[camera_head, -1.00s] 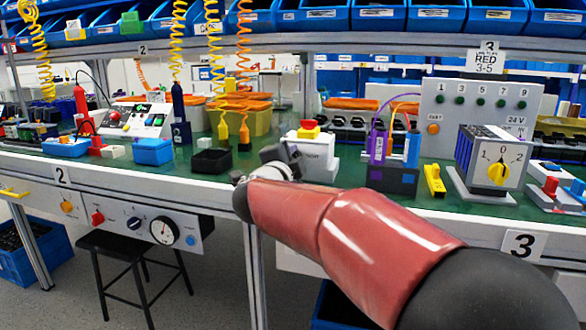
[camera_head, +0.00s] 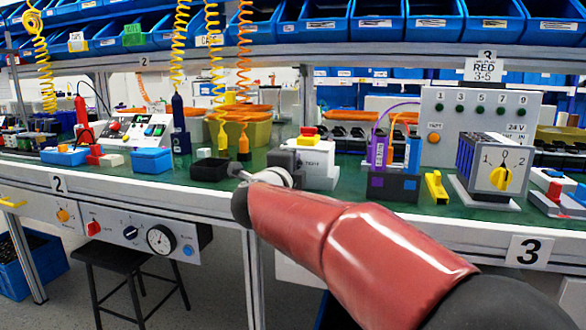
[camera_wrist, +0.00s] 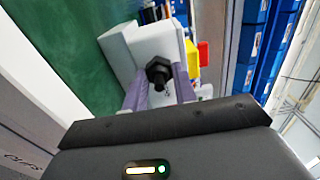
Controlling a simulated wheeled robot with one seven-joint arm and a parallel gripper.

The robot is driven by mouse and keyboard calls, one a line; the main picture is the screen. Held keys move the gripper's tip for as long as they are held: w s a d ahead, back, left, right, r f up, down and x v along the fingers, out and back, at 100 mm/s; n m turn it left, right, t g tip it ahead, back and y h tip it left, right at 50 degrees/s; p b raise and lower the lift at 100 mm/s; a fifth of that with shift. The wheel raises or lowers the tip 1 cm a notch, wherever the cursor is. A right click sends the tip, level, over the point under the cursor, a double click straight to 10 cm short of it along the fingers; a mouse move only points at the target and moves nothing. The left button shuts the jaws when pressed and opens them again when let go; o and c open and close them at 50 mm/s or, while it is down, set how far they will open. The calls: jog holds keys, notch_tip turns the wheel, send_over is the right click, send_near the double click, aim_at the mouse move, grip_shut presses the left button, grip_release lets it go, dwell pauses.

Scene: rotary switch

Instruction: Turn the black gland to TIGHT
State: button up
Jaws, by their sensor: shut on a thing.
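The black gland (camera_wrist: 158,73) is a dark, nut-shaped part with a stub, on the face of a white box (camera_wrist: 150,45) in the wrist view. My gripper (camera_wrist: 158,86) is shut on it, with one pale purple finger on each side. In the head view the white box (camera_head: 320,165) stands on the green bench top, with lettering on its front that looks like TIGHT. My gripper (camera_head: 284,160) is at its left side there. The gland and fingertips are hidden in that view, and I cannot read the gland's setting.
A red and yellow button (camera_head: 309,132) tops the white box. A black tray (camera_head: 210,169) lies to the left. A dark block with purple and blue parts (camera_head: 392,185) stands to the right, then a yellow piece (camera_head: 436,187). Coiled hoses (camera_head: 243,60) hang behind.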

jog(key=o, duration=1)
jog(key=shift+c, duration=0.2)
jog(key=v, duration=0.8)
jog(key=shift+r, duration=0.1)
